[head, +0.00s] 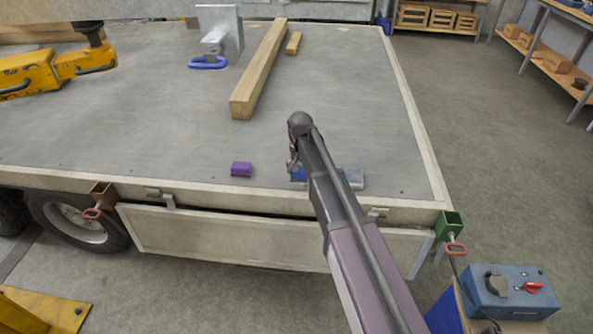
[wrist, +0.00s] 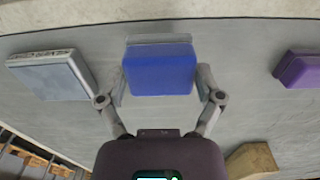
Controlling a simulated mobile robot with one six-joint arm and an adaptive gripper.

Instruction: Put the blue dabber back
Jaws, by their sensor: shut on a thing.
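The blue dabber (wrist: 160,68) is a blue block between the two fingers of my gripper (wrist: 161,84) in the wrist view. My gripper is shut on its sides. A grey strip shows along the block's far edge. In the head view my arm hides most of my gripper (head: 293,165), and only a bit of the blue dabber (head: 298,174) shows, low over or on the trailer bed near its front edge. I cannot tell whether it touches the bed.
A grey flat block (head: 353,178) lies right of my gripper on the trailer bed (head: 150,120). A purple block (head: 241,169) lies to the left. A wooden beam (head: 258,70) and a blue-handled metal piece (head: 208,62) lie farther back. Bed between the purple block and the beam is clear.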

